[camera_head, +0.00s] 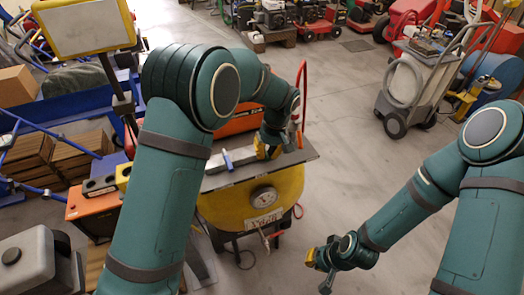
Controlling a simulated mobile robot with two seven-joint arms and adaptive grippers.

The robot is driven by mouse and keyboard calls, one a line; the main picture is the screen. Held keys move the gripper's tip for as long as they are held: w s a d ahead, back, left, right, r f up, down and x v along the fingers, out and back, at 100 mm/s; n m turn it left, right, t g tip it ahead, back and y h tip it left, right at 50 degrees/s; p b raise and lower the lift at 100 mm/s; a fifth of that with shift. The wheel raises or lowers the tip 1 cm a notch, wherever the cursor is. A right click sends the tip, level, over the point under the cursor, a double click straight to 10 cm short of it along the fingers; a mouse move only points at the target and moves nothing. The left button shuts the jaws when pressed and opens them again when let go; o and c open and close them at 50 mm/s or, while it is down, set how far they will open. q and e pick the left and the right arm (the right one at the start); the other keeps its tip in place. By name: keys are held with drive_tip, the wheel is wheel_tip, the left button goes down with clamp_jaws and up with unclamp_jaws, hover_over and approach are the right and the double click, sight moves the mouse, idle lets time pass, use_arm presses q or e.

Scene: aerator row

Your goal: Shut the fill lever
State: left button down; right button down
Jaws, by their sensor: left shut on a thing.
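A grey bar-shaped block (213,164) lies on the dark tabletop (300,158) of a yellow stand. A small blue lever (227,160) sits on the block and points up and slightly left. I cannot tell for sure that it is the fill lever. My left gripper (267,151) is at the block's right end, right of the blue lever and apart from it. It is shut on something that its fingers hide. My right gripper (318,271) is low in front, right of the stand, with its fingers apart and empty.
The yellow stand (284,193) has a round dial and a white label on its front. A red bar (304,85) rises behind the tabletop. Crates and blue frames crowd the left. A grey wheeled cart (418,95) stands back right. The floor (350,150) between is clear.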

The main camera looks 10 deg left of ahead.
use_arm(q)
drive_tip(key=shift+d+f+n+g, duration=0.2)
drive_tip(key=shift+d+n+g, duration=0.15)
drive_tip(key=shift+n, duration=0.45)
drive_tip(key=c, duration=1)
unclamp_jaws()
drive_tip(key=shift+w, duration=0.2)
drive_tip(key=shift+o, duration=0.2)
drive_tip(key=shift+r, duration=0.1)
drive_tip(key=v, duration=1.2)
drive_tip(key=shift+s, duration=0.2)
